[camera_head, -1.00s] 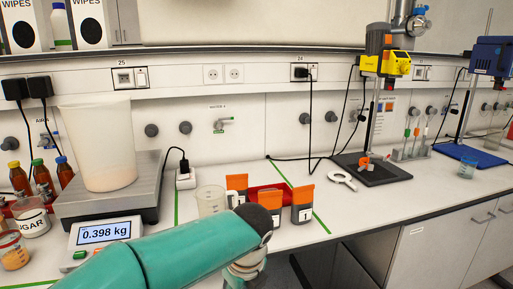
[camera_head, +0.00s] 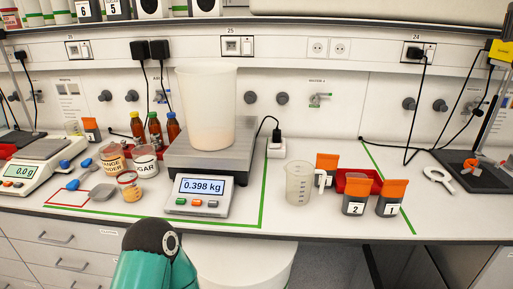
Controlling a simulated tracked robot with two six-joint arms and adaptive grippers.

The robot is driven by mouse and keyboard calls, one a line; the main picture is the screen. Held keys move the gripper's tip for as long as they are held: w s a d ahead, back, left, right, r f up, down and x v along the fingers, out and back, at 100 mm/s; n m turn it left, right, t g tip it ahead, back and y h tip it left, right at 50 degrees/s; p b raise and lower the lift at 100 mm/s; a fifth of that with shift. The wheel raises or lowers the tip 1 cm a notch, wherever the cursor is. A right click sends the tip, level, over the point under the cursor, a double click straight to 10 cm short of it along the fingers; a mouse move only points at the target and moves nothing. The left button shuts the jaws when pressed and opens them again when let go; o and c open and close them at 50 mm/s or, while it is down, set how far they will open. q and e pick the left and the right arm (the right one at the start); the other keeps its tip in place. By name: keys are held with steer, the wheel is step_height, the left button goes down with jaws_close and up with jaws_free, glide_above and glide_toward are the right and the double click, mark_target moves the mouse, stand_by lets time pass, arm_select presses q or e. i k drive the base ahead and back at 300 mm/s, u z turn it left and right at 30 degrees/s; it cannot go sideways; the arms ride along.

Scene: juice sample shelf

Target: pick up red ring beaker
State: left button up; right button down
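A clear measuring jug (camera_head: 299,183) with a handle stands upright right of the scale. A large translucent bucket (camera_head: 206,110) stands on the scale. A teal link of my arm rises at the bottom edge, in front of the bench. Neither gripper shows.
The scale display (camera_head: 204,186) reads 0.398 kg. Jars labelled sugar (camera_head: 144,160) and orange powder (camera_head: 113,158), brown bottles (camera_head: 155,131) and a small balance (camera_head: 43,160) crowd the left. Orange-lidded containers (camera_head: 391,198) and a red tray (camera_head: 342,181) stand right. The front strip is mostly clear.

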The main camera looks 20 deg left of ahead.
mark_target(129, 184)
steer(key=z, duration=1.55)
steer(key=i, duration=0.1)
steer(key=u, duration=3.05)
steer(key=k, duration=0.9)
steer(key=u, duration=0.15)
steer(key=i, duration=0.9)
steer(key=z, duration=0.05)
